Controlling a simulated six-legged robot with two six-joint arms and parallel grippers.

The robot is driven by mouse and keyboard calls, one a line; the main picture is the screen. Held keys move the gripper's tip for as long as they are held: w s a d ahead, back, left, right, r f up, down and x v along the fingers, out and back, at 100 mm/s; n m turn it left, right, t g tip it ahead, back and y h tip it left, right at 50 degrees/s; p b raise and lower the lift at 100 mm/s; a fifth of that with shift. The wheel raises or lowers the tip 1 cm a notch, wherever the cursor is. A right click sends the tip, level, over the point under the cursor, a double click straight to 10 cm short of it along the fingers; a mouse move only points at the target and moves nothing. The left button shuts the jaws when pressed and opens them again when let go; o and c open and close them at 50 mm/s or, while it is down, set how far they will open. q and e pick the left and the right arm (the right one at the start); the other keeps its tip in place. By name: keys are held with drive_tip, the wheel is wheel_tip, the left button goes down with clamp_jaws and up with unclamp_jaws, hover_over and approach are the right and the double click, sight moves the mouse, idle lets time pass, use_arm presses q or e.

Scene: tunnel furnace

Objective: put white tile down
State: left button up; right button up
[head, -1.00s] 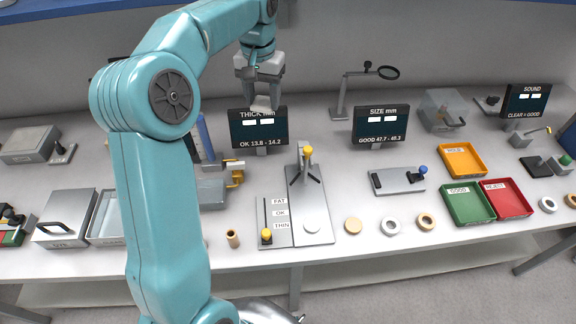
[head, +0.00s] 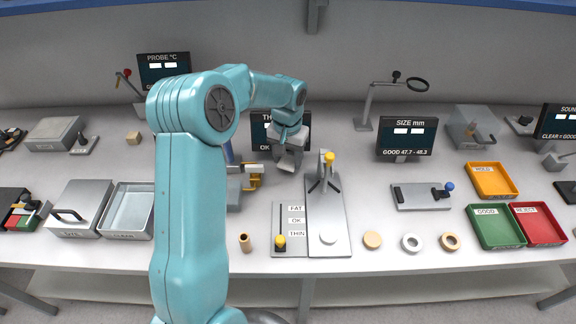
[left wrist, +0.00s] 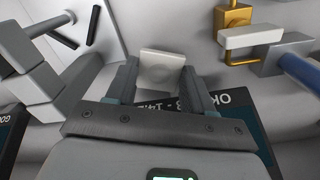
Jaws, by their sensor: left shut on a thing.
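My left gripper (head: 290,160) is shut on the white tile. In the left wrist view the tile (left wrist: 161,68) sits between the two fingertips, with its outer face showing. In the head view the gripper hangs above the bench, in front of the thickness display (head: 262,132), which it partly covers. It is just left of and behind the upright stand with the yellow knob (head: 329,158). The tile is small and hard to make out in the head view. My right gripper is not in view.
The FAT/OK/THIN plate (head: 293,222) lies in front of the gripper. A blue and yellow fixture (head: 253,178) stands to its left. Loose rings and discs (head: 411,242) lie along the front edge. Green (head: 495,227) and red (head: 540,223) trays are at the right.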

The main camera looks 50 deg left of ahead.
sight(288, 163)
use_arm(q)
drive_tip(key=shift+f, duration=1.9)
drive_tip(key=shift+d, duration=0.1)
drive_tip(key=shift+f, duration=0.1)
drive_tip(key=o, duration=0.8)
drive_tip(key=shift+c, duration=0.2)
